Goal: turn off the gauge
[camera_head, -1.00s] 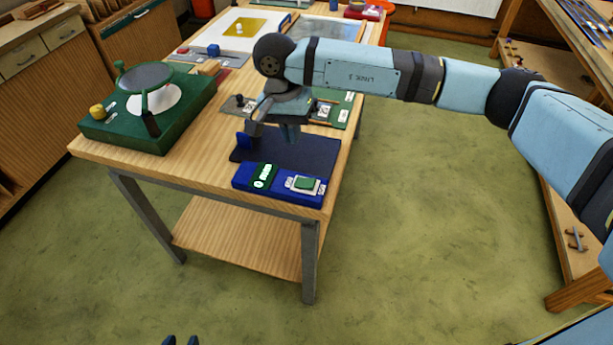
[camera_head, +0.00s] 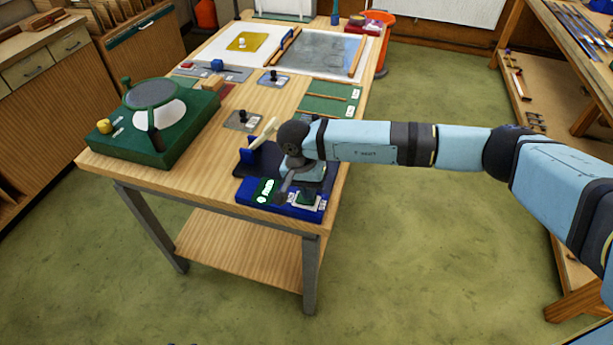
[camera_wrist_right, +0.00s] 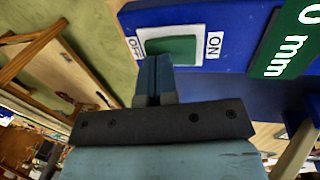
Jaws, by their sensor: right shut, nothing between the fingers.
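The gauge is a blue base (camera_head: 252,193) on the near edge of the workbench. It has a green display (camera_head: 265,190) with white characters, which read "0 mm" in the right wrist view (camera_wrist_right: 292,38). Beside the display is a green rocker switch (camera_head: 307,199), with OFF and ON labels at its two ends in the right wrist view (camera_wrist_right: 172,47). My right gripper (camera_head: 284,190) is shut and empty, low over the gauge. In the wrist view its fingertips (camera_wrist_right: 153,60) overlap the OFF half of the rocker; I cannot tell whether they touch. My left gripper is out of view.
A blue upright block (camera_head: 247,157) with a pale bar stands behind the gauge. A green stand with a round dark-topped device (camera_head: 150,150) is at the left. Green boards (camera_head: 318,107) and a glass sheet (camera_head: 325,55) lie farther back. The floor right of the bench is clear.

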